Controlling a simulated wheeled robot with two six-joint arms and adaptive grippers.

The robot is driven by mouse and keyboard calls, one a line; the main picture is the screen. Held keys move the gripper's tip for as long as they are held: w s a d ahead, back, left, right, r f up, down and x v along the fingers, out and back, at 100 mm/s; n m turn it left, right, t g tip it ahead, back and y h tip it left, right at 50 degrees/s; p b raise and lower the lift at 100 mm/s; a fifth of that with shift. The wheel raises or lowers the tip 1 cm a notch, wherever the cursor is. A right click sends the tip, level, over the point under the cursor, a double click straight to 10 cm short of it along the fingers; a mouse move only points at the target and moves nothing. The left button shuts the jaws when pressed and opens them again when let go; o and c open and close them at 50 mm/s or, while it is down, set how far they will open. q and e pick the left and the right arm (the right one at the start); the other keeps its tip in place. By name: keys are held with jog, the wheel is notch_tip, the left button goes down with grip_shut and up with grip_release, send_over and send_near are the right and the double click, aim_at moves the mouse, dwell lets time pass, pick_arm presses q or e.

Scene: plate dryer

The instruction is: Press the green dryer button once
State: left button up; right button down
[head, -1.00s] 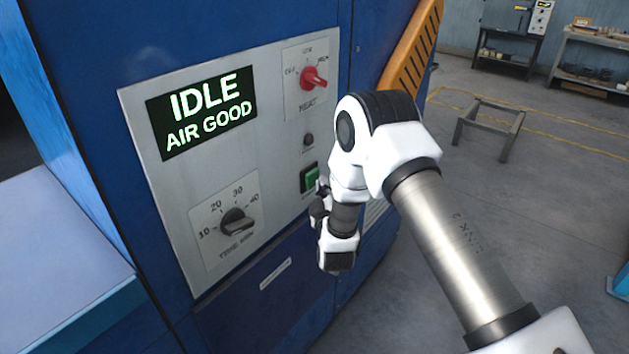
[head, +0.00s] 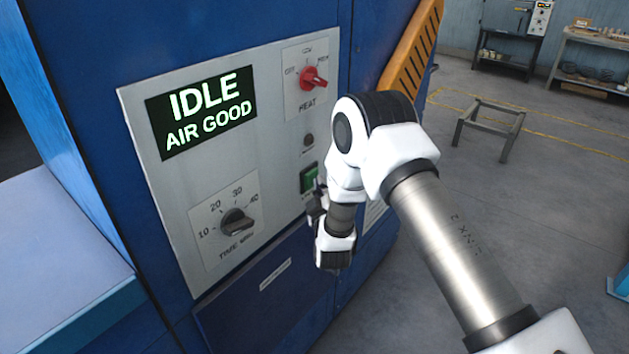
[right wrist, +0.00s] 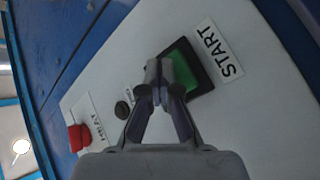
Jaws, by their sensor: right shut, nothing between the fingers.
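The green dryer button (head: 309,179) sits in a dark square frame on the grey control panel (head: 180,209), low on its right side. In the right wrist view the green button (right wrist: 184,70) is beside a START label (right wrist: 217,52). My right gripper (head: 314,194) is at the button's lower right in the head view. In the right wrist view the shut, empty fingertips (right wrist: 159,70) overlap the button's left part and hide some of it. I cannot tell whether they touch it. The display (head: 202,112) reads IDLE, AIR GOOD. My left gripper is not in view.
A red heat knob (head: 313,78) is above the button, with a small dark round part (head: 308,140) between them. A black time knob (head: 237,221) is lower left. A yellow slotted guard (head: 414,50) stands right of the panel. A pale ledge (head: 60,260) is at left.

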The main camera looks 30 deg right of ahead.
jog(key=shift+w, duration=0.15)
dwell(0.3)
jog(key=shift+s+d, duration=0.3)
jog(key=shift+s, duration=0.6)
jog(key=s, duration=0.1)
jog(key=s+d+p, duration=0.1)
jog(key=s, duration=0.1)
jog(key=s+d+p, duration=0.1)
jog(key=shift+s, duration=0.3)
dwell(0.3)
